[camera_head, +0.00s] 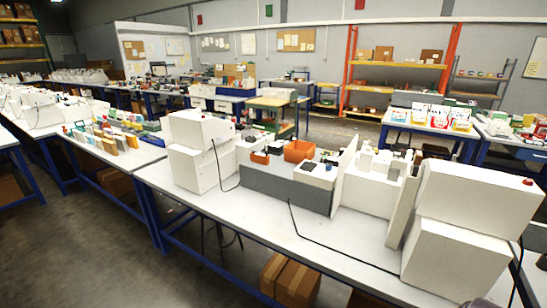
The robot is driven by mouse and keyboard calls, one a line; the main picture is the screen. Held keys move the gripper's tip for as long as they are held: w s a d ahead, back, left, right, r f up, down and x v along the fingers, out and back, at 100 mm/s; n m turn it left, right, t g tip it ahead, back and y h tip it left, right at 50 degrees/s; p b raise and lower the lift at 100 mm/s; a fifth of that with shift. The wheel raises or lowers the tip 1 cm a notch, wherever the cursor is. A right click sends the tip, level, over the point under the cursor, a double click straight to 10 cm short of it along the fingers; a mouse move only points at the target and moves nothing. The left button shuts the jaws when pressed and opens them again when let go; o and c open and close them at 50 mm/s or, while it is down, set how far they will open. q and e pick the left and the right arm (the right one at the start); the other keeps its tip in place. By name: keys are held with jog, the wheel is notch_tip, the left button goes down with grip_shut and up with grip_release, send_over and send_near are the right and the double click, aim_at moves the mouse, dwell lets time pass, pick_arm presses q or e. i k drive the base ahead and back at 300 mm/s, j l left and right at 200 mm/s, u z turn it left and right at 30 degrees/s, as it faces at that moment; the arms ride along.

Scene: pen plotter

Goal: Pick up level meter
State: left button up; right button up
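I cannot pick out the level meter for certain; the small items on the benches are too small to tell apart. The nearest white workbench (290,232) carries white box-shaped machines, one at its left (195,168) and a larger one at its right (455,250). Between them stand a grey block (285,187), an orange bin (299,151) and a group of small white parts (385,162).
A second bench with a row of colourful boxes (110,140) stands to the left. Cardboard boxes (290,280) sit under the nearest bench, and black cables (330,247) lie across its top. Grey floor (90,250) is open at the lower left. Orange shelving (398,65) stands at the back.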

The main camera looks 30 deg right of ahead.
aim_at(260, 158)
jog(key=i+j+z, duration=0.6)
jog(key=j, duration=0.2)
jog(key=i+j+z, duration=0.1)
jog(key=j, duration=0.2)
jog(key=i+j+z, duration=0.15)
jog(key=j, duration=0.15)
jog(key=j+z, duration=0.1)
jog(key=j, duration=0.25)
